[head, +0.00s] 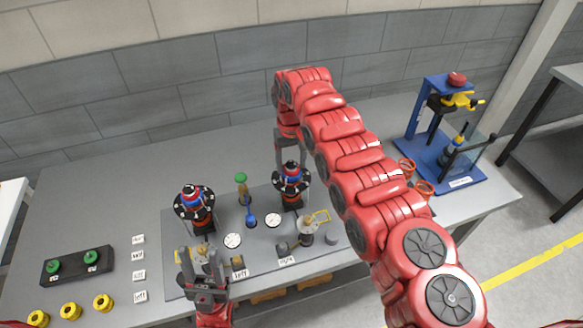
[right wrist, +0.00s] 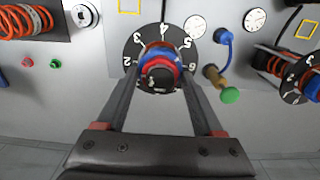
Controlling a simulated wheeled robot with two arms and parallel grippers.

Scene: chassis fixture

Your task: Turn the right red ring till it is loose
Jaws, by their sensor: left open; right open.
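The right red ring (head: 291,179) sits with a blue part on a numbered black dial on the right spring unit in the head view. In the right wrist view the ring (right wrist: 160,58) is near the top centre, the dial's numbers around it. My right gripper (right wrist: 160,78) is open, one finger on each side of the red and blue top; I cannot tell whether they touch it. Its arm hides part of the bench in the head view. My left gripper (head: 202,255) is open and empty, in front of the left spring unit (head: 194,203).
A green-topped tool (head: 241,184) and a blue-ended part (head: 251,219) stand between the units. White gauges (head: 233,240) lie in front. A black box with green knobs (head: 75,265) and yellow rings (head: 71,311) are at left. A blue press (head: 437,140) stands at right.

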